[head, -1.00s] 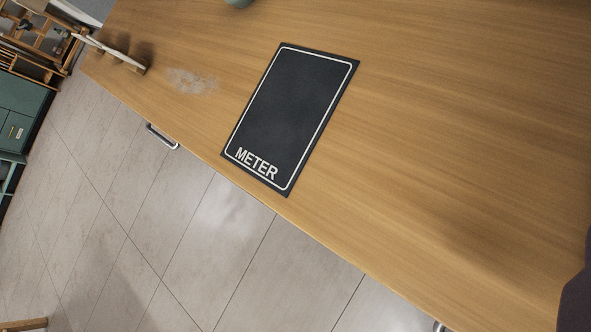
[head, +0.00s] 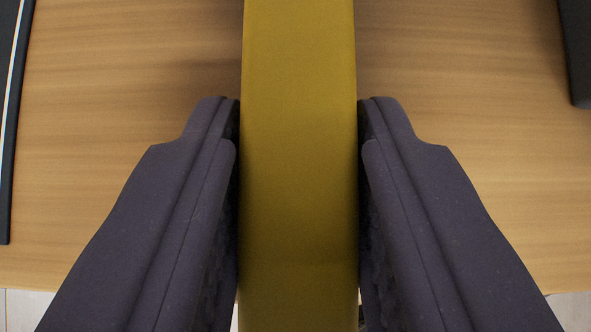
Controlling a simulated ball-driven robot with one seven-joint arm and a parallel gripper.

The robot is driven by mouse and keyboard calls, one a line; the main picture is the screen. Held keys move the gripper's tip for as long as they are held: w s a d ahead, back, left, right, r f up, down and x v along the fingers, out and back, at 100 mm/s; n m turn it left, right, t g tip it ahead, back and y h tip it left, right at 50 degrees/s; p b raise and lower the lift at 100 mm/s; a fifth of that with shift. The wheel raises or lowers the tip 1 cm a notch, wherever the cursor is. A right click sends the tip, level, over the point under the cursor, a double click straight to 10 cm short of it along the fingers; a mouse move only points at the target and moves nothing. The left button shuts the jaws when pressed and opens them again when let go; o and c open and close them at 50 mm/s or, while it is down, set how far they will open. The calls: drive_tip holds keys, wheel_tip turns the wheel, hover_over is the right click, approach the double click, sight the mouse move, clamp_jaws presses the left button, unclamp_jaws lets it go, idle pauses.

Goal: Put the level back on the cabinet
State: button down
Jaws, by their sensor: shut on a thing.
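The level (head: 299,210), a long yellow bar, runs from top to bottom through the middle of the head view. My gripper (head: 299,112) has one dark finger on each side of it and is shut on it. The level's ends lie outside the picture or are cut off by its edges. Wood surface shows behind and on both sides of it; I cannot tell whether the level touches it. No cabinet can be made out in the present view.
The wooden worktop (head: 120,80) fills most of the background, with bare room left and right of the level. A dark flat piece with a pale line (head: 14,100) is at the left edge. A dark object (head: 576,50) is at the upper right. Pale floor shows at the bottom.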

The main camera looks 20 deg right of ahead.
drive_tip(key=shift+r, duration=0.1)
drive_tip(key=c, duration=0.8)
unclamp_jaws()
